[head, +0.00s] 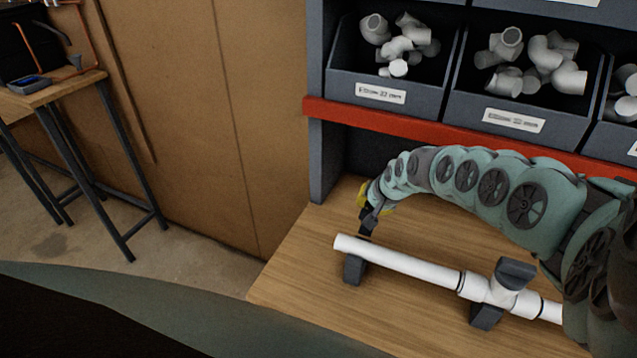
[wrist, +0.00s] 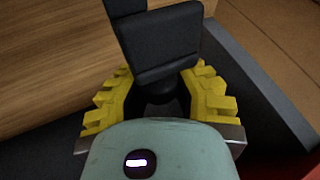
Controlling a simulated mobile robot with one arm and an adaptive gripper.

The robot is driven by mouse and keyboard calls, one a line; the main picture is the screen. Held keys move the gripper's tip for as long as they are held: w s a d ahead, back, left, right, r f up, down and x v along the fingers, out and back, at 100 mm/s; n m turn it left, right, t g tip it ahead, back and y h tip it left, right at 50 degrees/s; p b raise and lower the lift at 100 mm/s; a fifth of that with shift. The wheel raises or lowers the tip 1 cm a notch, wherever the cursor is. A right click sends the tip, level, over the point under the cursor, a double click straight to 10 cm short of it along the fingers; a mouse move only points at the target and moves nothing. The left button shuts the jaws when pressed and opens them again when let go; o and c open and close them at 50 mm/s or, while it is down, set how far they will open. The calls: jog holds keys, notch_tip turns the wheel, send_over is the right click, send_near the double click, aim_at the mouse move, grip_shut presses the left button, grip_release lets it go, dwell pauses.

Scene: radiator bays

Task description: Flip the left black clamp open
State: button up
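A white pipe (head: 400,259) lies over the wooden bench. The left black clamp (head: 354,269) has its block under the pipe's left end. A dark upright piece shows just behind the pipe there, below my gripper (head: 365,207); I cannot tell how much of it is clamp. In the wrist view, a black blocky part (wrist: 160,45) stands in front of and between the yellow fingers of my gripper (wrist: 158,80). The fingers are apart, and I cannot tell whether they touch it. A second black support (head: 486,317) sits under the pipe on the right.
Bins of white elbows (head: 395,88) stand above a red shelf edge (head: 400,121) behind my arm. The bench (head: 300,275) is clear at left.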

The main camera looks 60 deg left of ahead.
jog(key=o, duration=0.7)
jog(key=shift+s+d+f, duration=0.1)
jog(key=shift+s+f, duration=0.1)
jog(key=shift+s, duration=0.15)
notch_tip(320, 180, up, 10)
dwell(0.3)
dwell(0.5)
